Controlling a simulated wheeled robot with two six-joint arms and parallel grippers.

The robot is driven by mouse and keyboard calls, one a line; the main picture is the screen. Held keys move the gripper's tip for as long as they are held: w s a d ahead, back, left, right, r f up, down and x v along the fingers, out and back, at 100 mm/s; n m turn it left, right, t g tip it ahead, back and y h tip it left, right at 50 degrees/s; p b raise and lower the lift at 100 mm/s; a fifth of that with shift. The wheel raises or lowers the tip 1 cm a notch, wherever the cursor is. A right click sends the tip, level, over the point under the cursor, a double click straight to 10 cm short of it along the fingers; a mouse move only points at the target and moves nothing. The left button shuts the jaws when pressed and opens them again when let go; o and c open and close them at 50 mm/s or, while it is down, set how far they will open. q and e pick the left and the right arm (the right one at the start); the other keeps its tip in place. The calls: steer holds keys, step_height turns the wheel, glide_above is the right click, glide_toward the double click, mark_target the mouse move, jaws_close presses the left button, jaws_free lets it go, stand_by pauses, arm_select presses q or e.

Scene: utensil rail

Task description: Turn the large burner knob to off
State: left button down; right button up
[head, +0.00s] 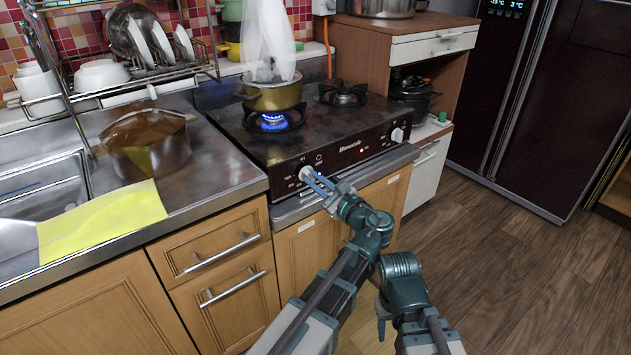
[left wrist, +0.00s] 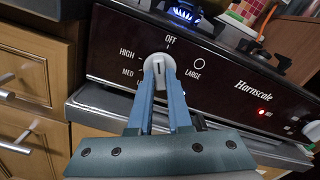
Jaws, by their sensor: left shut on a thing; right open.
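The large burner knob (head: 306,174) is a pale round knob at the left of the stove's dark front panel. In the left wrist view the knob (left wrist: 158,68) has OFF printed above it, HIGH and MED to its left, and LARGE to its right. Its exact pointer direction is hard to tell. My left gripper (head: 314,178) is shut on the knob; its blue fingers (left wrist: 160,84) flank it. A blue flame (head: 275,122) burns under the pot (head: 272,97). My right gripper (head: 383,318) is low in front of the cabinets, mostly hidden by its own wrist, open and apart from the stove.
Steam rises from the pot. A second knob (head: 397,135) sits at the panel's right end. A brown transparent pot (head: 146,143) and a yellow cloth (head: 102,222) are on the left counter. The stove's front edge (head: 345,186) runs below the panel. Open floor lies right.

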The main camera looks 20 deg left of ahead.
arm_select(q)
steer(key=m, duration=0.5)
steer(key=shift+m, duration=0.3)
stand_by(0.5)
steer(key=c, duration=0.8)
jaws_free()
steer(key=shift+c, duration=0.2)
steer(key=shift+s, duration=0.1)
